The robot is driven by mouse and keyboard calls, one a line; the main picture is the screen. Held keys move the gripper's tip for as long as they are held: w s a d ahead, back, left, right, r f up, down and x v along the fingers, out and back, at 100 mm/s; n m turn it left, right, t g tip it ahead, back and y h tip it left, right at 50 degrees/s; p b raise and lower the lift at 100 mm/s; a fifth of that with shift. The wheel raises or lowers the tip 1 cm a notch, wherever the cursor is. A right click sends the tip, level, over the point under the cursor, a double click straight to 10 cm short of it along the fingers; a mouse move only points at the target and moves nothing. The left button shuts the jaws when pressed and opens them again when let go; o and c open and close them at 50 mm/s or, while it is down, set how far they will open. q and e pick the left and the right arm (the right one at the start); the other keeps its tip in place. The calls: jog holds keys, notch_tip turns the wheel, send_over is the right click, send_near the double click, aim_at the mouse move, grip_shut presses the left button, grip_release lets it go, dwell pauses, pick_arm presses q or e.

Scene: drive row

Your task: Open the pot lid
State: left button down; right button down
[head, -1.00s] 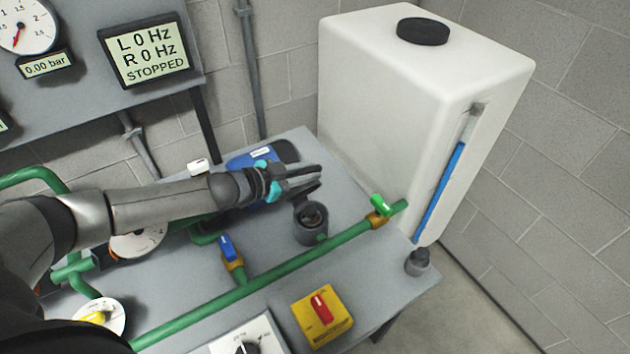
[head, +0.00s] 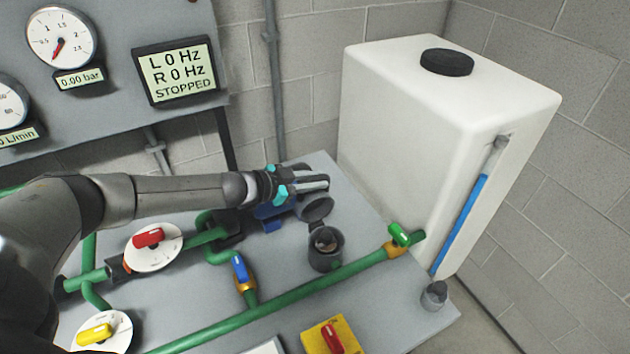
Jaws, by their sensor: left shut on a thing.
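The dark grey pot (head: 326,250) stands on the bench by the green pipe, its mouth uncovered and something brownish inside. Its round lid (head: 315,208) is swung up and back behind the mouth, tilted, with its face showing. My left gripper (head: 318,183) is at the lid's upper edge and is shut on the lid; the fingers hide part of the contact. My right gripper is not in view.
A blue pump (head: 270,212) sits behind the pot, partly hidden by my left arm. A green pipe (head: 310,288) with a blue-handled valve (head: 240,270) and a green-handled valve (head: 399,236) runs in front. A white tank (head: 420,130) stands at the right.

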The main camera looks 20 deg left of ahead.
pick_arm(q)
jog(key=shift+a, duration=0.15)
jog(key=c, duration=0.8)
grip_release()
jog(key=shift+f, duration=0.1)
jog(key=shift+o, duration=0.2)
jog(key=shift+s, duration=0.1)
jog(key=p+v, duration=0.2)
jog(key=v, duration=1.3)
